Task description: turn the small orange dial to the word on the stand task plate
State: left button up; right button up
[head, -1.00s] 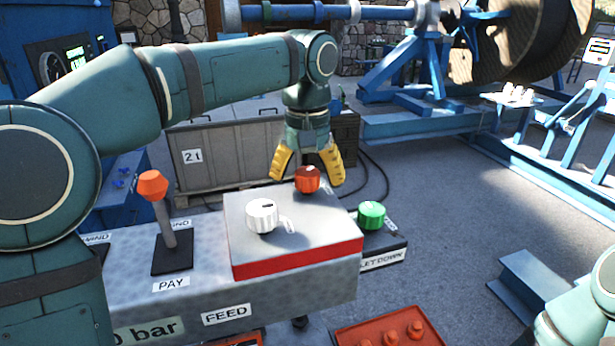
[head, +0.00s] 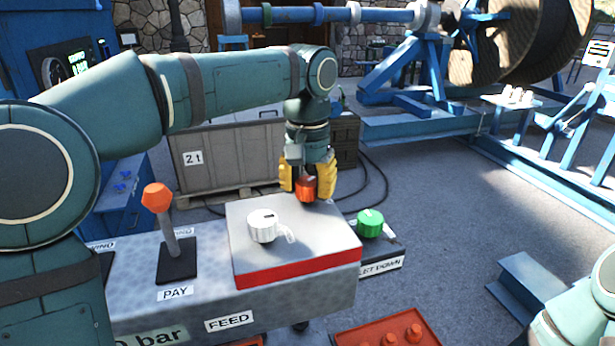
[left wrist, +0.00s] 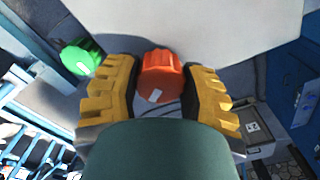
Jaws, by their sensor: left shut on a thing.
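The small orange dial (head: 306,188) sits at the far right part of the grey plate (head: 333,246) with a red front edge. My left gripper (head: 307,184) comes down over it with its yellow fingers shut on the dial's sides. In the left wrist view the orange dial (left wrist: 160,76) lies between the two yellow fingers (left wrist: 160,88), and a pale mark shows on it. The plate's lettering near the dial is hidden or too small to read. The right gripper is not in view; only part of my right arm shows at the lower right.
A white dial (head: 262,226) stands on the same plate. A green dial (head: 370,223) stands right of it by the LET DOWN label. An orange-topped lever (head: 158,197) rises at the left by the PAY label. A crate (head: 228,158) stands behind.

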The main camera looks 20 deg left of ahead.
aim_at(309, 181)
pick_arm(q)
jog(key=m+p, duration=0.2)
jog(key=m, duration=0.1)
jog(key=shift+r+p, duration=0.2)
jog(key=shift+p, duration=0.15)
jog(key=shift+f+m+p, duration=0.1)
jog(key=shift+m+p, duration=1)
jog(key=shift+m, duration=0.8)
jog(key=o, duration=1.2)
jog(key=shift+w+d, duration=0.1)
notch_tip(309, 181, up, 12)
jog(key=shift+f, duration=0.1)
